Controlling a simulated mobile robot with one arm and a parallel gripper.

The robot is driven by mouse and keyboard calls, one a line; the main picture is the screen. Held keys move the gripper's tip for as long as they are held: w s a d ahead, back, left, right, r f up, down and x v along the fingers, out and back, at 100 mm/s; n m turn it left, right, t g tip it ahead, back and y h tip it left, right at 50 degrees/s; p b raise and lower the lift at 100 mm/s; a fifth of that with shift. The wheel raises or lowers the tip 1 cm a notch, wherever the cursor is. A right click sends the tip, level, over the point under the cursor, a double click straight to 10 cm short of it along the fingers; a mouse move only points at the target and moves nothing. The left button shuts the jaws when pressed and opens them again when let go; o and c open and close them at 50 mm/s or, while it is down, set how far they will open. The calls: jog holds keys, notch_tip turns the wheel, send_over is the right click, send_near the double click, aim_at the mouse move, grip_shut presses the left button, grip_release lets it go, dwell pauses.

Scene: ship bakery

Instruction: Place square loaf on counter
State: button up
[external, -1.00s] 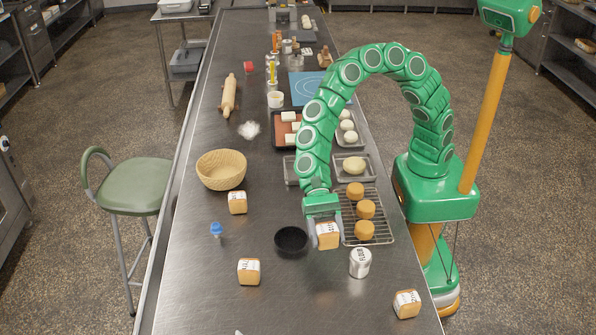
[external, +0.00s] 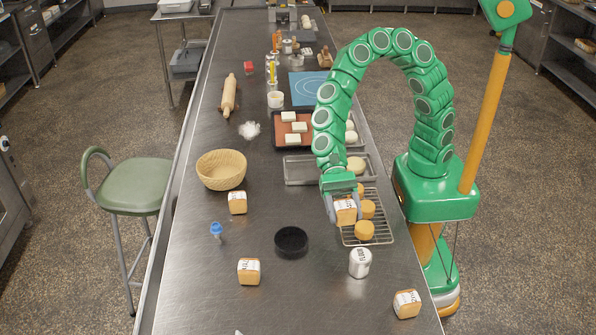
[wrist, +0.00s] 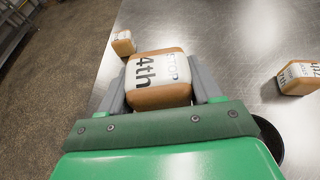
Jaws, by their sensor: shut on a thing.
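My gripper (external: 343,211) is shut on a square loaf (external: 346,213) with a white printed label. It holds the loaf over the left side of the wire cooling rack; the gap below it is hard to judge. In the wrist view the held loaf (wrist: 158,80) sits between both fingers, with "4th" readable on its label. Similar square loaves stand on the steel counter (external: 200,285): one near the basket (external: 237,203), one at the front left (external: 249,271) and one at the front right (external: 407,303).
The cooling rack (external: 383,237) holds round golden cakes (external: 364,230). A flour canister (external: 360,263) and a black bowl (external: 291,241) stand in front. A wicker basket (external: 221,170), a blue-topped piece (external: 216,230) and a metal tray (external: 300,170) are nearby. The front middle counter is clear.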

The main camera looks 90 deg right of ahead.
jog(key=w+d+m+t, duration=0.55)
jog(key=w+d, duration=1.25)
jog(key=d, duration=0.5)
jog(key=w+d+m+t+h, duration=0.2)
jog(key=w+d+t, duration=0.1)
jog(key=d, duration=1.3)
jog(key=w+d+m+t+h, duration=0.2)
jog(key=w+d+m+t, duration=0.1)
jog(key=d, duration=1.3)
send_over(221, 146)
jog(key=shift+s+a+f, duration=0.1)
jog(key=shift+f, duration=2.3)
jog(key=shift+s+a+f, duration=0.1)
jog(key=shift+f, duration=2.25)
jog(key=shift+w+f+g, duration=0.2)
jog(key=shift+g, duration=0.05)
jog(key=shift+f, duration=1.45)
jog(key=shift+f, duration=0.1)
